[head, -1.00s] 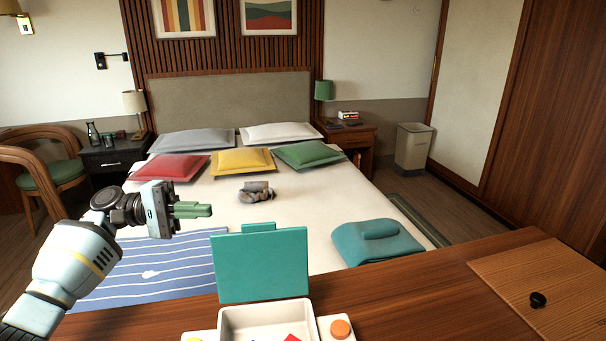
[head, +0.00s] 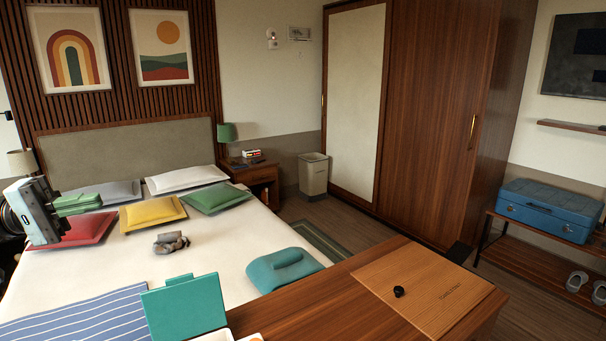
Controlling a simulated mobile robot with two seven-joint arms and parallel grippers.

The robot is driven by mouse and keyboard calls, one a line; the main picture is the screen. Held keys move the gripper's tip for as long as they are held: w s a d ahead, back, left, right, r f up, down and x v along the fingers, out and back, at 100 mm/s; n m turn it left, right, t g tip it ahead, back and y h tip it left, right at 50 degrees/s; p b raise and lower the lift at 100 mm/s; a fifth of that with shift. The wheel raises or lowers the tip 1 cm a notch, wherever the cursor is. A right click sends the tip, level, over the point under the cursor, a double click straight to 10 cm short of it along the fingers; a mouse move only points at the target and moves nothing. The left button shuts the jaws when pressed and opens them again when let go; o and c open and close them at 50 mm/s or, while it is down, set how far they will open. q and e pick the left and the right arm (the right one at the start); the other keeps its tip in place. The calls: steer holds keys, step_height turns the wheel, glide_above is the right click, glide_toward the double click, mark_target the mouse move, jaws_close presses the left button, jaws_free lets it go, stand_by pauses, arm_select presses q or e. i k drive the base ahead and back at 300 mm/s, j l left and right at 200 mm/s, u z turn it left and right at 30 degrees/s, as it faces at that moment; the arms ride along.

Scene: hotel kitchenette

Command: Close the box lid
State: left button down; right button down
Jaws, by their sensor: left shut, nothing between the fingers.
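The teal box lid (head: 187,308) stands open and upright at the near edge of the wooden table. Only a sliver of the white box (head: 218,337) shows below it at the bottom edge of the head view; the rest is cut off. My left gripper (head: 98,202) is at the left edge of the view, raised, with its green fingers shut and empty. It is apart from the lid, up and to its left in the picture. My right gripper is not in view.
The wooden table (head: 330,300) carries a board (head: 430,285) with a black knob (head: 399,291). Behind it is a bed with pillows, a folded teal towel (head: 285,270) and a striped blue cloth (head: 85,318). A blue case (head: 545,210) sits on a rack at right.

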mark_target(187, 307)
steer(key=k+l, duration=1)
steer(key=l, duration=0.1)
